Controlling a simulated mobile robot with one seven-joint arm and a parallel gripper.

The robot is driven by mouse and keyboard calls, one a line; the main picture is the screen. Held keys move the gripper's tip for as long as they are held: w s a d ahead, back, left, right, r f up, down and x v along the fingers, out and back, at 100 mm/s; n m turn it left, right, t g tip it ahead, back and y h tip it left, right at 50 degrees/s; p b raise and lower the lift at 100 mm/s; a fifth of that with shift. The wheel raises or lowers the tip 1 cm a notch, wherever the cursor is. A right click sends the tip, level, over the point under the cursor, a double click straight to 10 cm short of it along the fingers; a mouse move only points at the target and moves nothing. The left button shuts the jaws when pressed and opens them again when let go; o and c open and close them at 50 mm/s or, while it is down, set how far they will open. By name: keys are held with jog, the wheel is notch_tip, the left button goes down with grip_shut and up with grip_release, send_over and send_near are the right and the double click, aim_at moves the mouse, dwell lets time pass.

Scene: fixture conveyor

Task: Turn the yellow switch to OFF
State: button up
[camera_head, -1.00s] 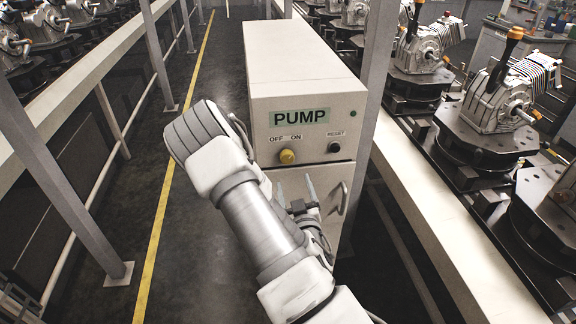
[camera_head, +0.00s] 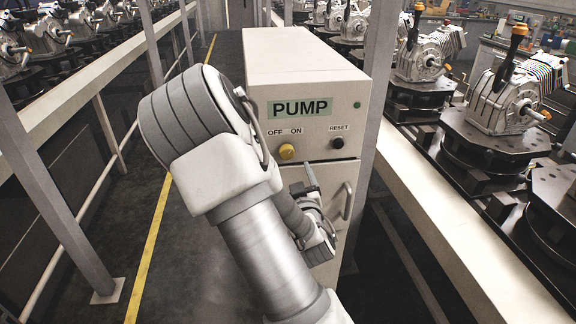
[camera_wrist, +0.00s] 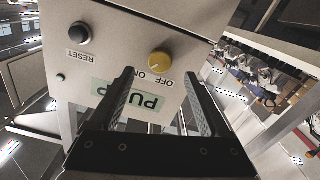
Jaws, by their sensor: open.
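The yellow switch (camera_head: 287,151) is a round knob on the front of the beige PUMP cabinet (camera_head: 300,72), below the OFF and ON labels. In the wrist view the switch (camera_wrist: 159,62) appears upside down, beyond and between my open fingertips, and untouched. My gripper (camera_head: 304,180) is below and a little right of the switch in the head view, partly hidden behind my own arm. In the wrist view my gripper (camera_wrist: 158,75) is open with nothing between its fingers. Which label the knob points to is too small to tell for sure.
A black RESET button (camera_head: 337,143) and a small green light (camera_head: 357,104) are on the same panel. A drawer-like door with a handle (camera_head: 347,200) lies below. A post (camera_head: 372,130) and conveyor rail (camera_head: 440,210) stand close on the right.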

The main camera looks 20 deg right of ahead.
aim_at(288, 156)
jog(key=x, duration=0.8)
jog(key=shift+w, duration=0.15)
grip_shut()
